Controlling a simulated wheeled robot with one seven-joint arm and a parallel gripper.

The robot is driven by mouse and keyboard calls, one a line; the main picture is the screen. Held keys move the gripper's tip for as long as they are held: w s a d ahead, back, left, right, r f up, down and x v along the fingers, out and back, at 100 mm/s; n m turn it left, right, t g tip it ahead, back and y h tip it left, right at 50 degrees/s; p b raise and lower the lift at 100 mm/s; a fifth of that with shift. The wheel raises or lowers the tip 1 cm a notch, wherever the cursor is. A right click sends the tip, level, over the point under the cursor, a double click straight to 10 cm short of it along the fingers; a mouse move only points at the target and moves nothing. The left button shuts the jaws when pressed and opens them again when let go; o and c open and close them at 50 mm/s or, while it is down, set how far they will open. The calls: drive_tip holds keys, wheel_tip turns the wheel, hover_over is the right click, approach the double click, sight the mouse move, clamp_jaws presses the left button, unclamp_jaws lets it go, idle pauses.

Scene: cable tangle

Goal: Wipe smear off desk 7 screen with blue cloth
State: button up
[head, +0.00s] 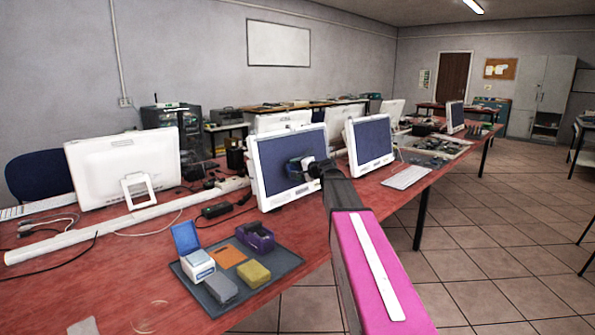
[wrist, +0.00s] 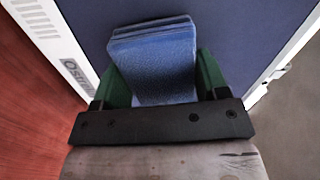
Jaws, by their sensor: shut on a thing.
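A white-framed monitor with a dark blue screen (head: 272,183) stands on the red desk, and the screen also fills much of the wrist view (wrist: 245,32). My gripper (wrist: 160,85) is shut on a folded blue cloth (wrist: 152,62), with a green finger on each side of it. The cloth is in front of the screen; whether it touches the glass I cannot tell. In the head view my gripper (head: 303,166) is small, over the right half of the screen. I see no clear smear; part of the screen is hidden by the gripper and cloth. No desk number is readable.
A dark tray (head: 284,263) holds a blue-lidded box, a purple tape dispenser (head: 255,237) and coloured blocks. Cables and a black adapter (head: 216,210) lie left. The tiled floor on the right is open.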

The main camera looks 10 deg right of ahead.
sight(309, 152)
drive_tip(key=shift+x, duration=1.05)
drive_tip(key=shift+d, duration=0.1)
drive_tip(key=shift+w+d+r, duration=0.95)
drive_tip(key=shift+w+d, duration=0.85)
drive_tip(key=shift+d, duration=0.3)
drive_tip(key=shift+w+d+r, duration=1)
drive_tip(key=shift+w+d, duration=0.8)
drive_tip(key=shift+d, duration=0.25)
drive_tip(key=shift+w+d+r, duration=0.95)
drive_tip(key=shift+w+d, duration=0.85)
drive_tip(key=shift+d, duration=0.3)
drive_tip(key=shift+s+a+f, duration=0.25)
drive_tip(key=shift+s+a, duration=0.35)
drive_tip(key=shift+s+a+f, duration=0.3)
drive_tip(key=shift+s+a, duration=0.3)
drive_tip(key=shift+s+a+f, duration=0.8)
drive_tip(key=shift+s+a, duration=0.6)
drive_tip(key=shift+a, duration=0.3)
drive_tip(key=shift+s+a+f, duration=0.75)
drive_tip(key=shift+s+a, duration=0.65)
drive_tip(key=shift+a, duration=0.35)
drive_tip(key=shift+s+a+f, duration=0.8)
drive_tip(key=shift+s+a, duration=0.6)
drive_tip(key=shift+a, duration=0.3)
